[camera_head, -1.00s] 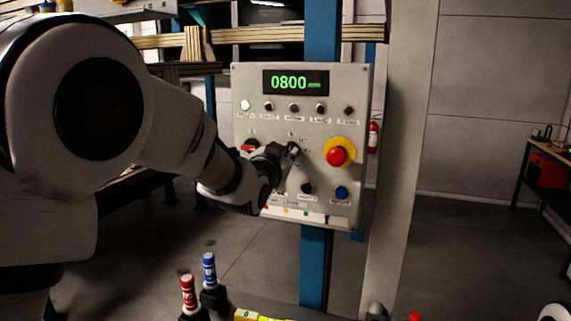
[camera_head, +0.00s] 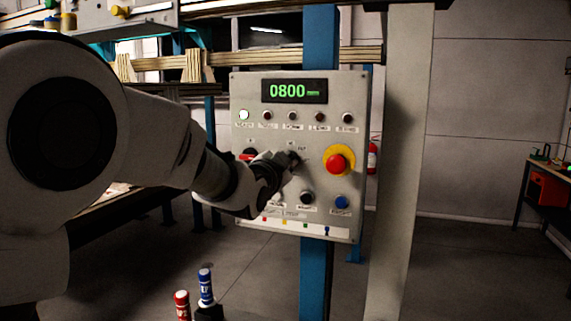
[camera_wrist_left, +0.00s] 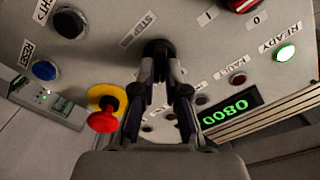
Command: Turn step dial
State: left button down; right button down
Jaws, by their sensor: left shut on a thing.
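The grey control panel (camera_head: 318,222) stands upright with a display (camera_head: 295,91) reading 0800 in green. The black step dial (camera_wrist_left: 158,46) is in the wrist view, beside a label reading STEP. My left gripper (camera_wrist_left: 161,70) has a finger on each side of the dial and is shut on it. In the head view my left gripper (camera_head: 290,160) reaches the panel's middle from the left, and its fingers hide most of the dial. The dial's pointer direction is not clear. My right gripper is not in view.
A red emergency button (camera_head: 336,163) on a yellow ring sits just right of the dial. A black button (camera_head: 306,197) and a blue reset button (camera_head: 342,202) are below. A red switch (camera_head: 247,157) is left. The ready lamp (camera_head: 244,115) glows green.

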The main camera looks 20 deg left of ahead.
pick_arm(q)
jog(key=shift+r, duration=0.2)
jog(key=c, duration=1.2)
grip_release()
jog(key=shift+w, duration=0.1)
jog(key=shift+w+f, duration=0.2)
jog(key=shift+f, duration=0.05)
jog(key=s, duration=0.7)
jog(key=shift+s+a, duration=0.2)
jog(key=shift+s, duration=0.05)
jog(key=shift+w, duration=0.1)
